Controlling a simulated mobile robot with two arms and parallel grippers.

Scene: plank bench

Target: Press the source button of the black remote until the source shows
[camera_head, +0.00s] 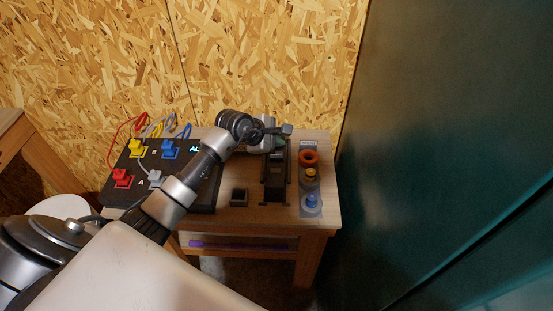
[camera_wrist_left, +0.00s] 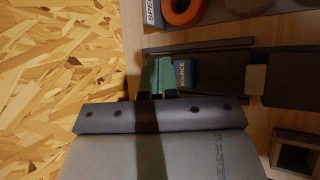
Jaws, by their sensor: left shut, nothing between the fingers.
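My left gripper (camera_head: 279,143) is over the back of the bench, at the far end of a long dark fixture (camera_head: 274,183). In the left wrist view its green fingertips (camera_wrist_left: 155,77) are shut with nothing between them. They are beside a small dark-blue block (camera_wrist_left: 186,74) with lettering too small to read; I cannot tell if they touch it. The fixture also shows in the wrist view, with a small brownish block (camera_wrist_left: 256,79) on it. I cannot identify the black remote or its source button for certain. My right gripper is not in view.
A black panel (camera_head: 131,187) with coloured blocks, wires and a partly hidden lit display (camera_head: 195,149) stands left. A small dark square box (camera_head: 239,197) is in front. Orange, yellow and blue rings (camera_head: 309,157) stand on a grey strip at right. A green wall (camera_head: 430,150) bounds the right.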

